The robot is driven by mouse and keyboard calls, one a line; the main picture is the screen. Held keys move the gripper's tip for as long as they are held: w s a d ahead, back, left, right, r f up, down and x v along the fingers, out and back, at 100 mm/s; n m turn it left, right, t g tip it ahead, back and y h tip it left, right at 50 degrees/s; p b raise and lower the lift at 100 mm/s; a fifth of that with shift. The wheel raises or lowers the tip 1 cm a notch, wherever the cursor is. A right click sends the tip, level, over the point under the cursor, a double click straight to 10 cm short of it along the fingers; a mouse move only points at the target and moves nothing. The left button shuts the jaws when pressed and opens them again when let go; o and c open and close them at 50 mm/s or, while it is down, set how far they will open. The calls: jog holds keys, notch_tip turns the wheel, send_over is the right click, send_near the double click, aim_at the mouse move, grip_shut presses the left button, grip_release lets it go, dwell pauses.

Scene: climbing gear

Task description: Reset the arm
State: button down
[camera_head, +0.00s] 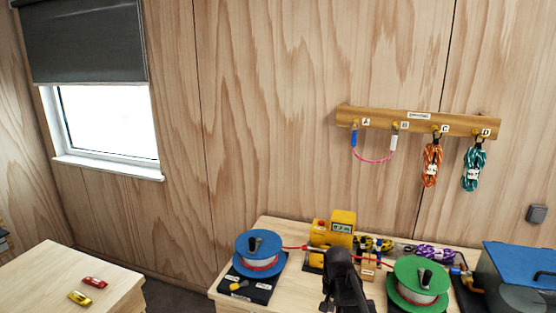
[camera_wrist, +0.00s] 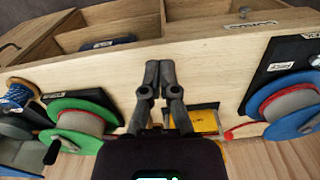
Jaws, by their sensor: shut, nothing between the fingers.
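My gripper (camera_wrist: 159,72) shows in the middle of the wrist view, its two dark fingers close together with nothing between them. In the head view, the dark end of my arm (camera_head: 341,277) stands up at the bottom centre, in front of the workbench (camera_head: 228,292). It hides part of the bench between the blue spool (camera_head: 260,252) and the green spool (camera_head: 418,284). In the wrist view, the green spool (camera_wrist: 80,125) is left of my gripper and the blue spool (camera_wrist: 287,103) is right of it. I see no contact with either.
A yellow device (camera_head: 342,222) stands at the bench's back, beside coiled cords (camera_head: 435,252). A blue-topped box (camera_head: 518,262) is at right. A wall rack (camera_head: 420,122) holds a pink sling and two rope bundles.

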jog(key=s+d+f+n+b, duration=0.1)
jog(key=s+n, duration=0.3)
jog(key=s, duration=0.6)
jog(key=shift+s+f+n+b, duration=0.15)
jog(key=shift+f+n+b, duration=0.3)
jog(key=shift+f, duration=0.35)
